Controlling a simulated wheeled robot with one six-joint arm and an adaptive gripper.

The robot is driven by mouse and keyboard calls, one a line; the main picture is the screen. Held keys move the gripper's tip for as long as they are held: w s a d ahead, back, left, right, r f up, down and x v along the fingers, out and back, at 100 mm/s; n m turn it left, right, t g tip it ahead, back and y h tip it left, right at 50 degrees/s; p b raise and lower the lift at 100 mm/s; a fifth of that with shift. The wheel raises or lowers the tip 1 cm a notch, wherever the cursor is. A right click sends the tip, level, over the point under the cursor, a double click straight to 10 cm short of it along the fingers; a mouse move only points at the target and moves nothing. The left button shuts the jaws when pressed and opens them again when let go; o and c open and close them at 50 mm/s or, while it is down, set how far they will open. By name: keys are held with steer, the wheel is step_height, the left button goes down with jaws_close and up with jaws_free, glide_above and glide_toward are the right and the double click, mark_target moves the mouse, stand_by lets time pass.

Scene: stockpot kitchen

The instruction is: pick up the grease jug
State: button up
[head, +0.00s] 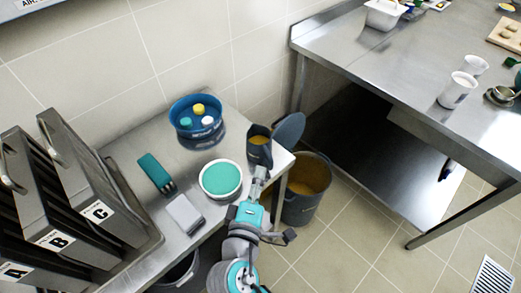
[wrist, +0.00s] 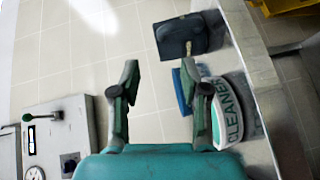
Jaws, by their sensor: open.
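The grease jug (head: 259,154) is a dark grey open jug with yellowish contents, standing upright near the right end of the small steel table (head: 232,247). In the wrist view, which looks turned on its side, the dark block that appears to be the jug (wrist: 172,38) lies beyond the fingers and towards the top. My gripper (head: 262,173) is just in front of the jug in the head view, pointing towards it. In the wrist view my gripper (wrist: 168,80) has its fingers wide apart with nothing between them. The gap to the jug is hard to judge.
A white cleaner tub (head: 221,194) with green contents stands left of the jug; the wrist view shows its label (wrist: 230,110). A blue tub (head: 195,132) is behind. A bin (head: 302,207) stands right of the table, with a lid (head: 289,130). Labelled dark boxes (head: 92,190) are left.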

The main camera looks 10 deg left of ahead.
mark_target(264, 155)
steer(key=w, duration=0.3)
steer(key=w+f, duration=0.1)
steer(key=w, duration=0.5)
steer(key=shift+d+f, duration=0.2)
steer(key=shift+f, duration=0.05)
jaws_close()
